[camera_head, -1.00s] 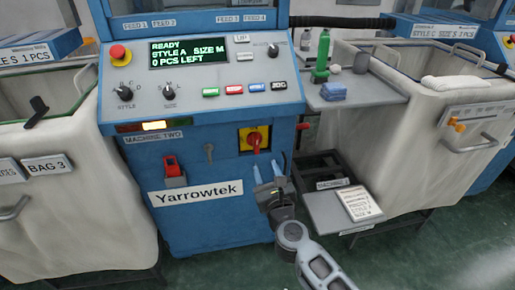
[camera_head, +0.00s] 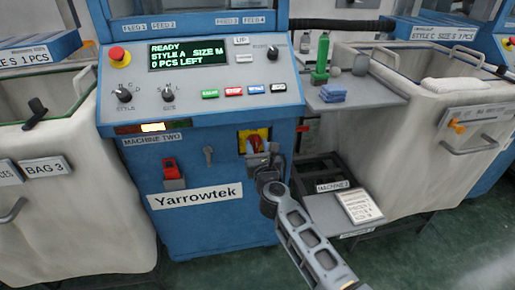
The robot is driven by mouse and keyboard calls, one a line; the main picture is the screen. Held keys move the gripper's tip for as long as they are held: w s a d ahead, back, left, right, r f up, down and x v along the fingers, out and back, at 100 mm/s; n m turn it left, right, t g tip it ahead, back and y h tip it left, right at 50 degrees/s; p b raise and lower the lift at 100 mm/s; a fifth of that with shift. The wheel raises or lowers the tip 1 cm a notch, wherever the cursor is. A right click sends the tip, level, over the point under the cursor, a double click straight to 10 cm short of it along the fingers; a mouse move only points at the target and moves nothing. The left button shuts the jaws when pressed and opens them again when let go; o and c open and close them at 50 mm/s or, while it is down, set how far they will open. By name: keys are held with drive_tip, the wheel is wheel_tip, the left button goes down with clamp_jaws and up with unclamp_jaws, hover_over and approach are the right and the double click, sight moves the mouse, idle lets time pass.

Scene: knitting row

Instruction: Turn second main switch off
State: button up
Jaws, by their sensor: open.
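The main switch (camera_head: 254,136) is a red rotary handle on a yellow plate, low on the right of the blue front of machine two (camera_head: 200,225). My gripper (camera_head: 257,153) is right in front of the switch and covers the lower part of it. Its jaws are open, with the red handle showing between or just behind their tips. I cannot tell whether they touch the handle. The handle's exact angle is partly hidden. The display (camera_head: 188,54) above reads READY, STYLE A, SIZE M, 0 PCS LEFT.
A red emergency button (camera_head: 118,55) is at upper left. Fabric bins flank the machine. A side shelf (camera_head: 375,95) holds bottles and a blue cloth. A notepad (camera_head: 358,205) lies lower right.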

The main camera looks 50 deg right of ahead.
clamp_jaws()
idle(0.3)
drive_tip(key=shift+n, duration=0.3)
drive_tip(key=n+p, duration=0.1)
drive_tip(key=n, duration=0.1)
drive_tip(key=n+p, duration=0.1)
drive_tip(key=shift+w+a+n, duration=0.2)
drive_tip(key=shift+a+n, duration=0.15)
drive_tip(key=shift+n, duration=0.05)
drive_tip(key=shift+w+a+f+n+p, duration=0.15)
drive_tip(key=shift+f+n+p, duration=0.4)
drive_tip(key=shift+n, duration=1.7)
drive_tip(key=shift+w+a+f+n+p, duration=0.15)
drive_tip(key=shift+n+p, duration=0.7)
drive_tip(key=shift+n, duration=1.35)
drive_tip(key=shift+w+a+f+n+p, duration=0.2)
drive_tip(key=shift+n+p, duration=0.5)
drive_tip(key=shift+n, duration=1.55)
drive_tip(key=shift+s+f, duration=0.15)
unclamp_jaws()
